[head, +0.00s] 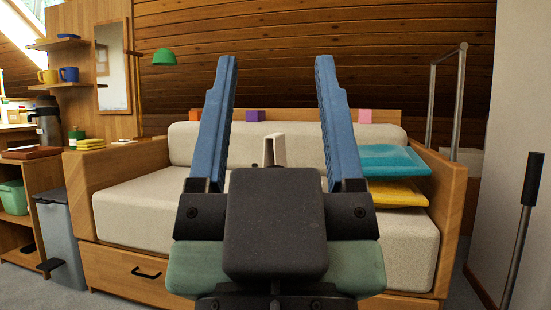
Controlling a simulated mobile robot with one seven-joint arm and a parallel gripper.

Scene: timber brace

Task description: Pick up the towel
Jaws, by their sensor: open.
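My gripper (275,62) fills the middle of the head view, with its two blue fingers pointing up and spread wide apart. It is open, and I see nothing held between the fingers. No towel can be made out for certain. A small yellow folded item (90,143) lies at the left end of the sofa and could be cloth, but it is too small to tell. It is well to the left of my gripper and apart from it. My gripper hides part of the sofa's middle.
A wooden sofa (130,205) with pale cushions stands ahead, a teal pillow (392,160) above a yellow pillow (398,193) at its right. A grey bin (62,240) and shelves stand left. A metal-framed rail (460,95) and a dark-handled pole (530,180) are at right.

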